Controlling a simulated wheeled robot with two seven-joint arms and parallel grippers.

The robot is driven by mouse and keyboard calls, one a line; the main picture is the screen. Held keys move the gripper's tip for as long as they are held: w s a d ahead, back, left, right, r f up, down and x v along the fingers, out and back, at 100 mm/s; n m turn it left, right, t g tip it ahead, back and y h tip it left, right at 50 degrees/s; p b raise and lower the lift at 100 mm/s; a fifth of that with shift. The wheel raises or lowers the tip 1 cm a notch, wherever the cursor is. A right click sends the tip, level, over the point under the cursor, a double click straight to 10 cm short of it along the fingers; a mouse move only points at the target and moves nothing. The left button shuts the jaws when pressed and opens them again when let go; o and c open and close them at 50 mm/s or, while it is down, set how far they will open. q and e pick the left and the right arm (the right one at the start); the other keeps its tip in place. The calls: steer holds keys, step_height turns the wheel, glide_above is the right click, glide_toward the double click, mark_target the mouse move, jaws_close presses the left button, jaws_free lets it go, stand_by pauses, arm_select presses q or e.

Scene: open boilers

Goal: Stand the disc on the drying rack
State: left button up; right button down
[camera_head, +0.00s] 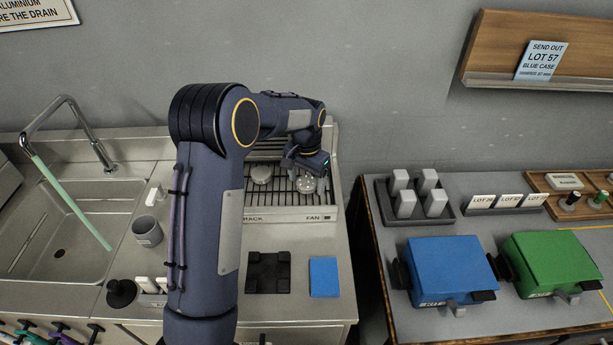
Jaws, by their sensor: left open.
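The drying rack (285,192) is a wire grid set in a steel tray behind the front counter, marked RACK and FAN. My left arm reaches over the counter and its gripper (306,172) is above the right part of the rack, open. A pale round disc (306,185) is at the rack just below the gripper; I cannot tell if it touches the fingers or how upright it is. A second pale round piece (262,174) is on the rack further left. My arm hides the rack's left end. My right gripper is not in view.
A sink (60,215) with a tap and green hose is at left, a grey cup (147,231) beside it. A black pad (268,272) and blue cloth (323,277) lie in front of the rack. A blue case (450,270) and green case (552,262) stand on the right table.

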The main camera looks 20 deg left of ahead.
mark_target(306, 182)
arm_select(q)
step_height(306, 182, up, 12)
steer(key=b, duration=0.1)
steer(key=s+a+r+n+t+h, duration=0.15)
steer(key=s+r, duration=0.25)
steer(key=s, duration=0.4)
steer(key=s+d+f+t, duration=0.1)
steer(key=s+d, duration=0.1)
steer(key=s, duration=0.6)
steer(key=s+d+f+n+t+h, duration=0.1)
steer(key=s+d+f, duration=0.1)
steer(key=s, duration=0.6)
steer(key=s+d+f+n+t+h, duration=0.1)
steer(key=s+d+t, duration=0.1)
steer(key=s, duration=0.6)
steer(key=shift+d+f, duration=0.4)
steer(key=shift+d, duration=0.3)
